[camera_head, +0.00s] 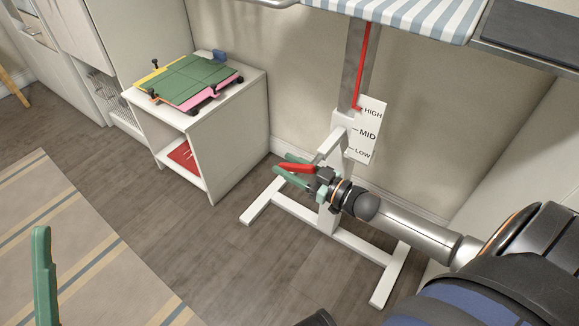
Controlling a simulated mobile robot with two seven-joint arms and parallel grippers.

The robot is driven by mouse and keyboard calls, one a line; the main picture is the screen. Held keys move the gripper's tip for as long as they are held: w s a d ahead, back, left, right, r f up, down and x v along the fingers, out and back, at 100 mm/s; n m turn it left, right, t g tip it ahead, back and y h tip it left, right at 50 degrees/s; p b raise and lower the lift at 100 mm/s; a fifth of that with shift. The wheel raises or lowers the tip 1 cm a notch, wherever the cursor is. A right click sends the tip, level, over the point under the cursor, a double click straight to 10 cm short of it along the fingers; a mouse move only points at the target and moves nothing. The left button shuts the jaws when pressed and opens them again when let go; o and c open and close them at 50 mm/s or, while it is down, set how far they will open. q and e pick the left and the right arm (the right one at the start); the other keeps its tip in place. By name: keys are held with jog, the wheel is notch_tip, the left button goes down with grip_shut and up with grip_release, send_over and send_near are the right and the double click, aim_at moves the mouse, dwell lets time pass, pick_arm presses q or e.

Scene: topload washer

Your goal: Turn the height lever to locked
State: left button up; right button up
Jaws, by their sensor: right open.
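The height lever (296,168) has a red grip and a white arm joined to the white stand (340,128). Its red grip points left and slightly down from the post. My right gripper (281,162) is open, with its green fingers on either side of the red grip in the picture. I cannot tell whether they touch it. A height card (367,130) reads HIGH, MID and LOW, and a red strip (364,65) ends near HIGH. A green finger of my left gripper (44,275) shows at the lower left, away from the lever.
A striped ironing board (420,14) sits above the stand, with a dark rest (530,35) at its right. A white side table (245,90) holds a green and pink board (190,80). A striped rug (85,250) lies at left. Wooden floor is clear between them.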

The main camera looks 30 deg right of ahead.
grip_shut()
dwell(0.3)
dwell(1.1)
